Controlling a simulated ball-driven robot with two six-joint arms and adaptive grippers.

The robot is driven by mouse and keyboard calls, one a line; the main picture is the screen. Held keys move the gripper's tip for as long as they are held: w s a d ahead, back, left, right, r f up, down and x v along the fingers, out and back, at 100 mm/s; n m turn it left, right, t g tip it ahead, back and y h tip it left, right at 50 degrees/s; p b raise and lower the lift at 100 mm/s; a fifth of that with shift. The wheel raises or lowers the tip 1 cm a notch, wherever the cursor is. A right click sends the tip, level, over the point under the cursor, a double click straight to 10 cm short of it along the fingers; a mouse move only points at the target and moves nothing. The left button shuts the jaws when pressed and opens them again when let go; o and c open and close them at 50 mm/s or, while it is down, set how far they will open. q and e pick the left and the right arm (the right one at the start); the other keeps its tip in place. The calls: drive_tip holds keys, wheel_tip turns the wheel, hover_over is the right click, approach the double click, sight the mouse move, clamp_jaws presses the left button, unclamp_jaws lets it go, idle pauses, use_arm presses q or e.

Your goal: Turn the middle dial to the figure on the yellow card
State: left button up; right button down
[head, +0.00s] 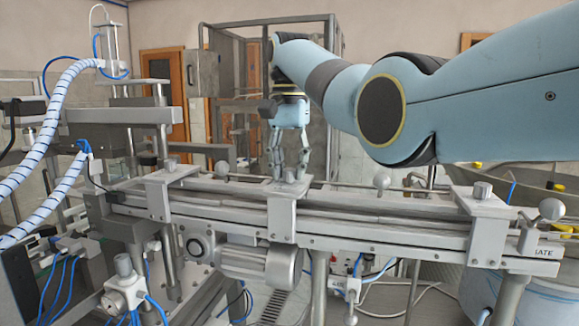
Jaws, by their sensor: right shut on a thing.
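My right gripper (289,170) points straight down over the conveyor rail, with its arm coming in from the upper right. Its fingers are shut on the middle dial (289,177), a small grey knob on top of the middle bracket (282,212). The fingers cover much of the dial, and any figures on it cannot be read. A similar left dial (171,164) and a right dial (482,191) sit on their own brackets, apart from the gripper. I cannot make out the yellow card. My left gripper is not in view.
The long metal conveyor (380,225) runs across the view. Ball-ended knobs (382,181) stand along its far side. A motor (262,265) hangs below it. Striped hoses (45,125) and machinery crowd the left. A large round bowl (530,180) with yellow pieces stands at right.

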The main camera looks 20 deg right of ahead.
drive_tip(key=m, duration=0.6)
idle(0.6)
drive_tip(key=c, duration=1)
unclamp_jaws()
drive_tip(key=shift+c, duration=0.2)
